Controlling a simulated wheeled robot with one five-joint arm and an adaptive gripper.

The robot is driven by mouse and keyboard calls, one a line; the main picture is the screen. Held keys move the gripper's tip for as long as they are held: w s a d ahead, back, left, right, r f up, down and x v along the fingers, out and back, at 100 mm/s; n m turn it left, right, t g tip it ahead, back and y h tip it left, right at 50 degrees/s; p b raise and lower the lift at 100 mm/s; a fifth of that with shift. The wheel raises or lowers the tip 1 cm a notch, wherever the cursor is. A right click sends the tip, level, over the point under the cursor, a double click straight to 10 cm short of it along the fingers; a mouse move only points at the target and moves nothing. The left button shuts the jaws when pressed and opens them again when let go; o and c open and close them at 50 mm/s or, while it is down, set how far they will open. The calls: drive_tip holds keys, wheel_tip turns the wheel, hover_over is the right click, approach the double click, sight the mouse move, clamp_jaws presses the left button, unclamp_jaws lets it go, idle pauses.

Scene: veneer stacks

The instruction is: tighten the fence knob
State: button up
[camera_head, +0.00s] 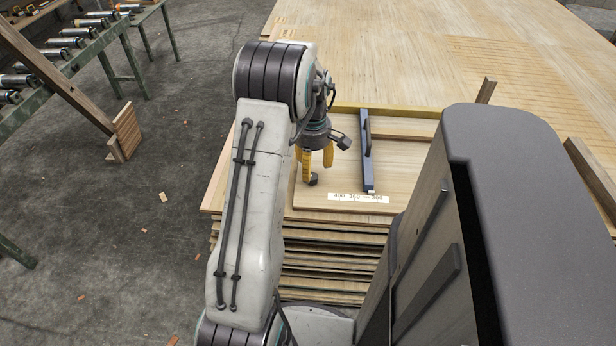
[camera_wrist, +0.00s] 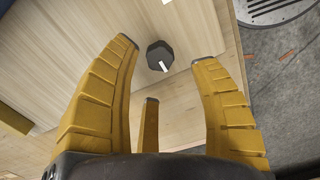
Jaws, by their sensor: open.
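The fence knob (camera_head: 313,180) is a small dark knob on the pale wooden board, near its left front edge. In the wrist view the knob (camera_wrist: 159,56) has a faceted dark top with a white mark towards its lower right. My gripper (camera_head: 318,166) points down over it with its yellow fingers spread. In the wrist view my gripper (camera_wrist: 168,50) is open, and the knob shows between and beyond the fingertips, with no finger seen touching it. A dark blue bar (camera_head: 368,160), perhaps the fence, lies on the board to the right.
A white scale strip (camera_head: 358,198) with numbers is on the board's front edge. Stacked veneer sheets (camera_head: 330,262) lie below. A large sheet-covered surface (camera_head: 400,60) spreads behind.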

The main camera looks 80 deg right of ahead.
sight(312, 176)
drive_tip(key=shift+f+b, duration=0.3)
drive_tip(key=shift+f, duration=1.85)
clamp_jaws()
